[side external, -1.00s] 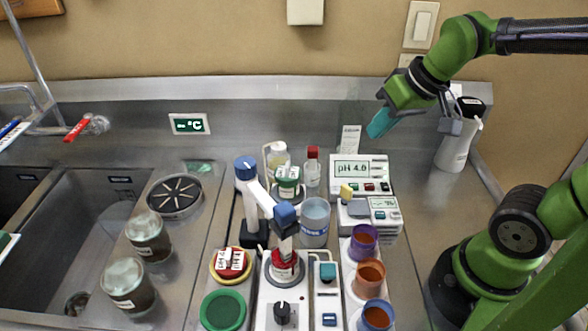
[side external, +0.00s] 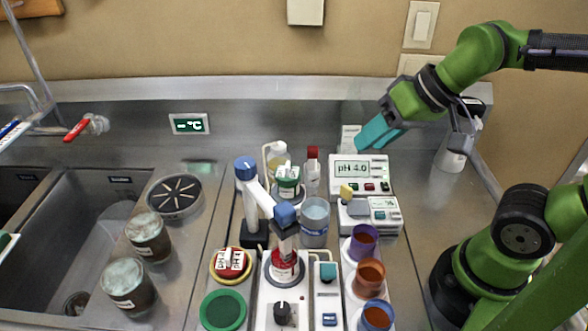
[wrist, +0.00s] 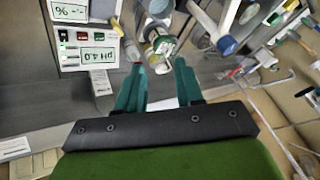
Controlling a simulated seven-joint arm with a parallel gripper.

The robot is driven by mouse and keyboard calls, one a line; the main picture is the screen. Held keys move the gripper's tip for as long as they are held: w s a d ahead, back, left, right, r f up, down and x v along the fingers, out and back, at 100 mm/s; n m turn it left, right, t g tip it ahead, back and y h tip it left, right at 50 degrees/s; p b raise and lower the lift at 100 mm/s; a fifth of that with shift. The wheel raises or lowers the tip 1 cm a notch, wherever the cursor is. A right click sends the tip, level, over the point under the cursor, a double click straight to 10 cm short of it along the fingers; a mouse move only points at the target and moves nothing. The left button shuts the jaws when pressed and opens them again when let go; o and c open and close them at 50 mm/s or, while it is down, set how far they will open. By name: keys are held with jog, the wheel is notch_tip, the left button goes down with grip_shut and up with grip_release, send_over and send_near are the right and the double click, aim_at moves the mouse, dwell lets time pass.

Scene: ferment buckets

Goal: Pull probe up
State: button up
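The probe holder is a white swing arm (side external: 262,201) with a blue knob (side external: 246,168) on its post and a blue block (side external: 285,215) at its end. The block sits above a red-collared bottle (side external: 284,266); the probe below the block is mostly hidden. My gripper (side external: 366,143) is high at the back right, behind the pH meter (side external: 359,171) and well apart from the probe. In the wrist view my gripper (wrist: 159,78) has its two teal fingers spread with nothing between them. A green-capped bottle (wrist: 162,45) shows beyond the fingertips.
A clear beaker (side external: 315,226) stands right of the probe. Purple (side external: 363,240), orange (side external: 370,275) and blue (side external: 377,316) cups line the right side. A red-capped bottle (side external: 313,156) stands behind. A sink (side external: 88,235) with jars lies left. The steel counter at right (side external: 432,205) is largely clear.

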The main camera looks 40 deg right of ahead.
jog(key=shift+o, duration=1.4)
jog(key=w+a+r+n+g, duration=0.2)
jog(key=w+a+r, duration=0.1)
jog(key=a, duration=0.3)
jog(key=shift+a, duration=0.35)
notch_tip(320, 180, up, 8)
jog(key=m+g+h, duration=0.1)
jog(key=g+h, duration=0.2)
jog(key=g, duration=0.1)
send_over(284, 207)
notch_tip(284, 207, down, 16)
jog(key=shift+f, duration=0.1)
grip_shut()
